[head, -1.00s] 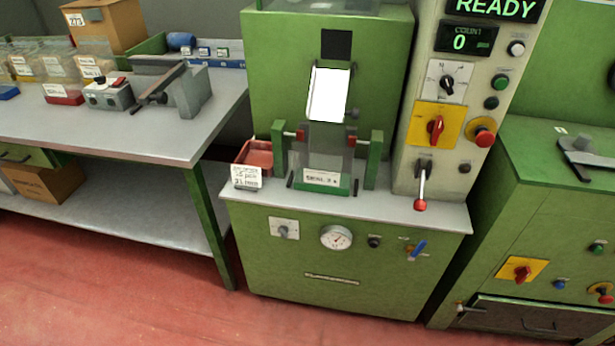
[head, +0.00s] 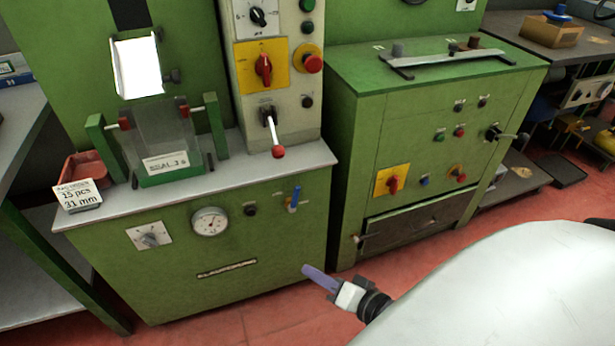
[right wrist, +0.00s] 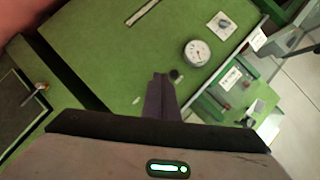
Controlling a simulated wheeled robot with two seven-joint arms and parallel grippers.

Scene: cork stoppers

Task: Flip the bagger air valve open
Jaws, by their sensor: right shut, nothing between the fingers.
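The air valve (head: 294,200) sits on the green front panel of the bagger, at the right of the gauge and dark knob. Its blue lever points up and slightly right in the head view. My right gripper (head: 308,270) is shut and empty, with its purple fingers in front of the cabinet, below the valve in the picture and apart from it. In the right wrist view the shut fingers (right wrist: 160,78) point at the green panel. I cannot make out the blue lever there; the fingers may hide it. My left gripper is not in view.
The panel also carries a pressure gauge (head: 210,222), a dark knob (head: 250,209) and a grey switch (head: 149,236). Above are a red-balled lever (head: 278,152) and a red rotary switch (head: 263,69). A green cabinet (head: 400,150) stands at the right. Open red floor lies in front.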

